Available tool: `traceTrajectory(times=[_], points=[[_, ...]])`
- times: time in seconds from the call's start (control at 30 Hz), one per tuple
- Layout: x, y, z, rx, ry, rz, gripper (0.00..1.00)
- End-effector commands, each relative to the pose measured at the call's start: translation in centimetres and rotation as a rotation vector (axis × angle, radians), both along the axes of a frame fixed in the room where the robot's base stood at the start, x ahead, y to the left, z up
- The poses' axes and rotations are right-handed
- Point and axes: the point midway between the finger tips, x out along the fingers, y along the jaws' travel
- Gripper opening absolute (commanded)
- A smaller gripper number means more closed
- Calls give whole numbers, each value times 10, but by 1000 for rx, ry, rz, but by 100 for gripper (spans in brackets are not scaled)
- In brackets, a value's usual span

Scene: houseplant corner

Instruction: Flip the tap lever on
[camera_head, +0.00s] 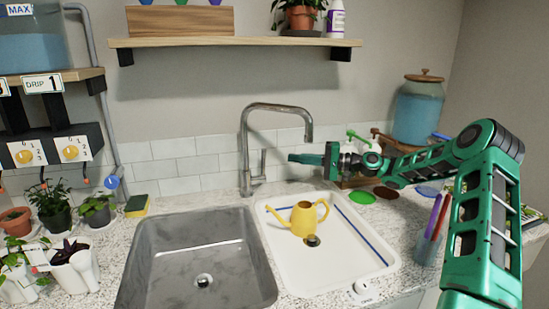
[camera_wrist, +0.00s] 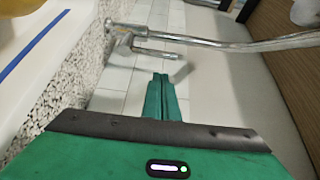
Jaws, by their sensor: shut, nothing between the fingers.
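The metal tap (camera_head: 244,140) stands behind the two sinks, its spout arching over to the right. Its short lever (camera_head: 263,163) points up from the right side of the tap body, and it also shows in the wrist view (camera_wrist: 155,53). My gripper (camera_head: 291,158) is shut and empty, to the right of the lever and about level with it, pointing left. In the wrist view my shut fingertips (camera_wrist: 160,77) sit just short of the lever, with a small gap seen between them. Contact is not visible.
A yellow watering can (camera_head: 304,220) stands in the white right sink (camera_head: 350,262). The grey left sink (camera_head: 190,275) is empty. A wooden shelf (camera_head: 220,43) hangs above the tap. Bottles and a blue dispenser (camera_head: 418,115) stand to the right.

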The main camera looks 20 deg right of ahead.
Motion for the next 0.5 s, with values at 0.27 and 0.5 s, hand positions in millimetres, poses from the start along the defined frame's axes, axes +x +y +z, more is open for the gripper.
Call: traceTrajectory(times=[0.27,0.5], points=[[0,-1,3,17,-8,3,0],[2,3,3,17,-7,5,0]])
